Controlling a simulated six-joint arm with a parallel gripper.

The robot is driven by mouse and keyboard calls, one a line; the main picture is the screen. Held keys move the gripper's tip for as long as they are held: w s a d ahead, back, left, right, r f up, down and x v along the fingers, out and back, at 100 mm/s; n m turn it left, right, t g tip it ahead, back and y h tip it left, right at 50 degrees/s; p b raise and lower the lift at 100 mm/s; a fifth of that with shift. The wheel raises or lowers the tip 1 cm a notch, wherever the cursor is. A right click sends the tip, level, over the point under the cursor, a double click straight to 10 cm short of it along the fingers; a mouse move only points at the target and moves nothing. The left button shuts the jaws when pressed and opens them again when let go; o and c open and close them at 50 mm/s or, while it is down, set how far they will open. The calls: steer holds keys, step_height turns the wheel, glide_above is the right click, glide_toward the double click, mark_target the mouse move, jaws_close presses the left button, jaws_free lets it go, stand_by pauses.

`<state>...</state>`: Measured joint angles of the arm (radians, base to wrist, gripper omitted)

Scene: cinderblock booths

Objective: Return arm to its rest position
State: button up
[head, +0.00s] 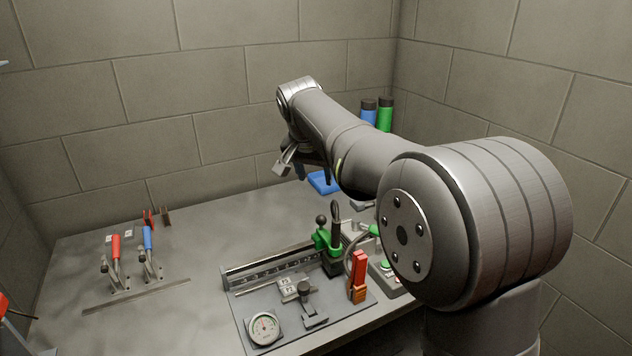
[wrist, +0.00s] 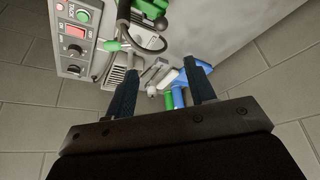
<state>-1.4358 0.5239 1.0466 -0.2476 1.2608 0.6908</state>
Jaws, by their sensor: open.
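My gripper (head: 306,170) hangs from the raised arm above the back part of the grey table (head: 195,245), partly hidden by the arm in the head view. In the wrist view my gripper (wrist: 160,85) is open, its two dark fingers wide apart. I see nothing held between them. The tabletop equipment shows beyond the fingers in that view.
Red-handled (head: 115,247) and blue-handled (head: 148,239) clamps stand left. Blue (head: 368,111) and green (head: 385,114) cylinders stand at the back. A control box (wrist: 75,36) shows too. Block walls enclose the table.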

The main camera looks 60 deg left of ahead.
mark_target(321, 217)
stand_by(0.3)
steer(key=x, duration=1.7)
steer(key=shift+f, duration=0.15)
steer(key=shift+s+a+f, duration=0.1)
steer(key=shift+s, duration=0.15)
stand_by(1.2)
